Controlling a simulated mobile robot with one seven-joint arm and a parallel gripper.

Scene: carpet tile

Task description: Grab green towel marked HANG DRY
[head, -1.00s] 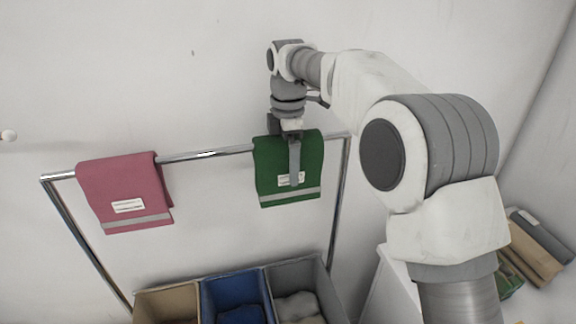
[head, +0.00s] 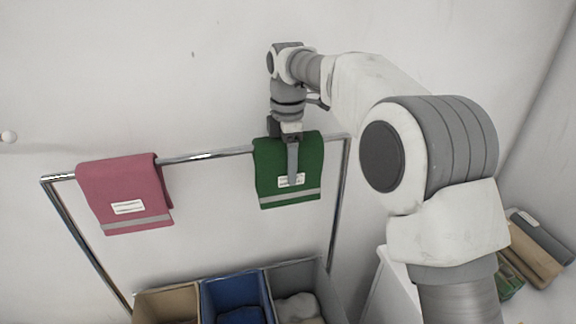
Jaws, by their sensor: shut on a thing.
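A green towel (head: 270,180) with a white label and a grey stripe hangs over the right part of a metal rail (head: 205,156). The label's text is too small to read. My gripper (head: 293,180) points down at the towel from above, shut on it. One finger lies over the towel's front face, in front of part of the label. The other finger is hidden behind the towel.
A pink towel (head: 122,190) with a white label hangs on the rail's left part. Below stand a tan bin (head: 150,298), a blue bin (head: 222,284) and a grey bin (head: 312,275) holding cloth. Folded towels (head: 540,250) lie at the right. A pale wall is behind.

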